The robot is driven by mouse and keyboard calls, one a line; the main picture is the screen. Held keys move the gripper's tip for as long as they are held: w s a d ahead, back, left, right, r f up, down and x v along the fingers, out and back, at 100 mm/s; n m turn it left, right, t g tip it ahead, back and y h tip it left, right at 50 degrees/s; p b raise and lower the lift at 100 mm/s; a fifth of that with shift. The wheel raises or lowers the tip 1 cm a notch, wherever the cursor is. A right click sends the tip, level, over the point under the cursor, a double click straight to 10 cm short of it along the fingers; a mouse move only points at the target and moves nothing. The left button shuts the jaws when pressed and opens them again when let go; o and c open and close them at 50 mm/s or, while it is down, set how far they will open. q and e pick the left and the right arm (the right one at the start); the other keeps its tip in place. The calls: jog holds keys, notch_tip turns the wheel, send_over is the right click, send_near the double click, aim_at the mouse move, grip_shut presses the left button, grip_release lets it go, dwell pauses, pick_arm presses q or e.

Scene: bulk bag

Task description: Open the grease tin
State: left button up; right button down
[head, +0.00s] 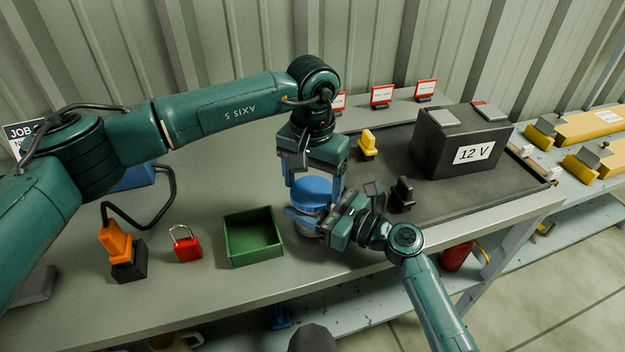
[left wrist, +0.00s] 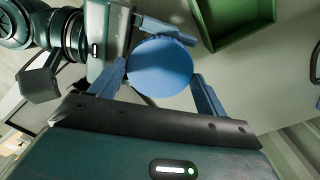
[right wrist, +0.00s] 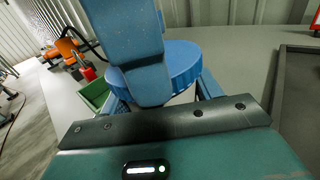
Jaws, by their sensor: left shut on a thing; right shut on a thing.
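The grease tin (head: 306,229) stands upright on the grey bench, with a blue lid (head: 313,190) on top. Its pale body is mostly hidden behind my right gripper. My left gripper (head: 311,185) comes down from above and is shut on the lid, one finger on each side; the lid also shows in the left wrist view (left wrist: 160,68). My right gripper (head: 312,222) reaches in from the right at a lower level and is shut on the tin's body. In the right wrist view the lid (right wrist: 180,65) is partly covered by a blue finger of my left gripper.
A green open tray (head: 253,237) lies just left of the tin. A red padlock (head: 187,244) and an orange-and-black switch (head: 119,250) stand further left. A dark mat (head: 440,190) with a 12 V battery (head: 460,141) and small yellow and black clips lies right.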

pick_arm(q)
jog(key=n, duration=0.4)
jog(key=shift+n, duration=0.3)
jog(key=n, duration=1)
jog(key=shift+n, duration=0.4)
jog(key=n, duration=0.6)
jog(key=shift+n, duration=0.3)
jog(key=n, duration=0.6)
jog(key=shift+r+n, duration=0.1)
jog(key=shift+n, duration=0.2)
jog(key=n, duration=0.6)
jog(key=shift+n, duration=0.3)
jog(key=shift+c, duration=0.2)
jog(key=n, duration=0.6)
jog(key=shift+n, duration=0.3)
jog(key=n, duration=0.6)
jog(key=shift+n, duration=0.3)
jog(key=n, duration=0.6)
jog(key=o, duration=1.1)
jog(key=shift+c, duration=0.2)
